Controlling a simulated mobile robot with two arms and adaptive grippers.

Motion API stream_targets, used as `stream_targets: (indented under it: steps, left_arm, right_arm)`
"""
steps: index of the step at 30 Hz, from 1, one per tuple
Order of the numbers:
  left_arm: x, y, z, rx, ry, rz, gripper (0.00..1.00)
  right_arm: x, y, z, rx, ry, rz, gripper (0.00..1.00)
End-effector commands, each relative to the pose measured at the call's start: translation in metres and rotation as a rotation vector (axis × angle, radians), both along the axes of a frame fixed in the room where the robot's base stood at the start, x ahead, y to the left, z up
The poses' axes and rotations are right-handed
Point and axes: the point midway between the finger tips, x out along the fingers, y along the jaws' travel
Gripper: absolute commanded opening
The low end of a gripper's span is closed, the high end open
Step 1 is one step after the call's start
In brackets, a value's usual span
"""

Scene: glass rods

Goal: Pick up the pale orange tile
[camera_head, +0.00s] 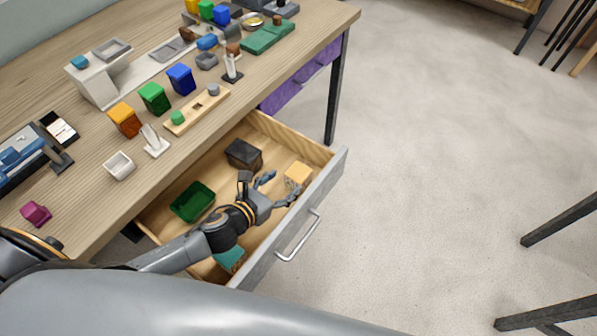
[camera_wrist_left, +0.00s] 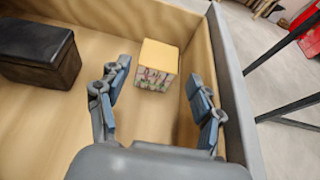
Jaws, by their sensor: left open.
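The pale orange tile (camera_head: 298,175) is a small block with a plain pale orange top and patterned sides. It sits in the open drawer near its far right corner. In the left wrist view the tile (camera_wrist_left: 158,65) stands ahead of my gripper, close to the drawer's side wall. My left gripper (camera_head: 281,187) is open inside the drawer, its fingers pointing towards the tile. In the left wrist view the fingers of my left gripper (camera_wrist_left: 158,95) are spread wide with nothing between them, and the tile lies beyond, roughly between their lines. My right gripper is not in view.
The drawer (camera_head: 332,172) also holds a dark box (camera_head: 243,154), a green tray (camera_head: 192,203) and a teal block (camera_head: 230,258). The dark box (camera_wrist_left: 38,52) is left of the gripper in the wrist view. The drawer's front wall (camera_wrist_left: 228,85) is close to the right finger.

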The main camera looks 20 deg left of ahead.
Motion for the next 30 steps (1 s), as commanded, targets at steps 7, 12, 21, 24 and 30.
stream_targets:
  steps: [7,12,21,24,30]
  left_arm:
    - [0.018,-0.007,-0.007,-0.002,-0.002,0.000,0.66]
    - [0.042,-0.015,-0.018,-0.002,0.000,0.002,0.66]
    - [0.054,-0.020,-0.024,0.000,0.000,-0.002,0.66]
    - [0.054,-0.020,-0.024,0.001,0.000,-0.001,0.66]
    - [0.054,-0.020,-0.024,0.001,0.000,-0.001,0.25]
  right_arm:
    - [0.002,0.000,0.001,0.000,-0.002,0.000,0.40]
    - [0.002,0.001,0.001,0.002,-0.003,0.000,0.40]
    - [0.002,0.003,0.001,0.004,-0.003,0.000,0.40]
    - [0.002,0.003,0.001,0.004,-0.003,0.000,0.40]
    - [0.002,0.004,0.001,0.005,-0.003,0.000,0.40]
